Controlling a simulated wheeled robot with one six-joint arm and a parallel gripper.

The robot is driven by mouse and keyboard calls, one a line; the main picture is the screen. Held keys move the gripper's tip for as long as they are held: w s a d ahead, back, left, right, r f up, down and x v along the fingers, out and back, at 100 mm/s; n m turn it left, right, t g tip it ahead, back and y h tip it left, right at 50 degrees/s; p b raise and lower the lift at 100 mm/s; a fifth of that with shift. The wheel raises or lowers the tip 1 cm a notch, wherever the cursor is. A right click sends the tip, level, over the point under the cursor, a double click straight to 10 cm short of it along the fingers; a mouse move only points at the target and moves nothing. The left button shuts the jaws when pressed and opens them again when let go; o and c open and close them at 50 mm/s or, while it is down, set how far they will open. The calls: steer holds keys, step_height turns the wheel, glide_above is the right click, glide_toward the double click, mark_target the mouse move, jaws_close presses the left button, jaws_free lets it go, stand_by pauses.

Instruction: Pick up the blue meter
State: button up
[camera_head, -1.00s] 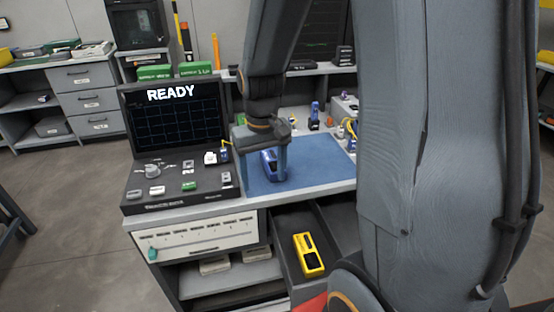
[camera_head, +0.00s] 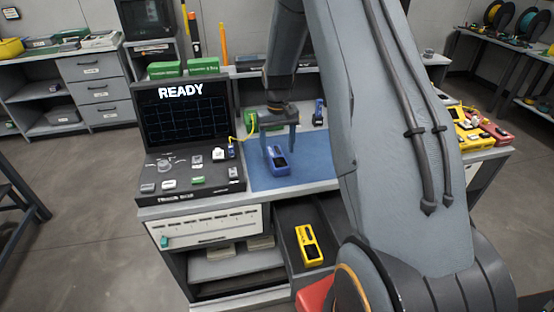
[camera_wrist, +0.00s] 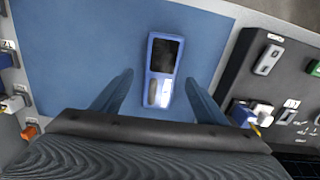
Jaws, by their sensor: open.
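The blue meter (camera_head: 277,160) lies on the blue mat (camera_head: 310,172) on the workbench, its dark screen facing up. It also shows in the wrist view (camera_wrist: 164,52), upright in the picture near the centre. My gripper (camera_head: 279,152) is above the mat at the meter. In the wrist view my gripper (camera_wrist: 159,79) is open, with one finger on each side of the meter's lower part and visible gaps between. The fingers do not touch the meter there. Their exact height above the mat is hard to tell.
A black panel with a READY screen (camera_head: 181,115) stands left of the mat. A yellow device (camera_head: 308,245) lies in an open drawer below the bench. A small blue device (camera_head: 319,112) stands at the back of the mat.

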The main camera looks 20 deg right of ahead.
mark_target(277, 156)
steer(key=shift+w+f+p, duration=0.1)
steer(key=shift+f+p, duration=0.8)
steer(key=shift+f, duration=1.3)
steer(key=c, duration=1.3)
steer(key=shift+c, duration=0.2)
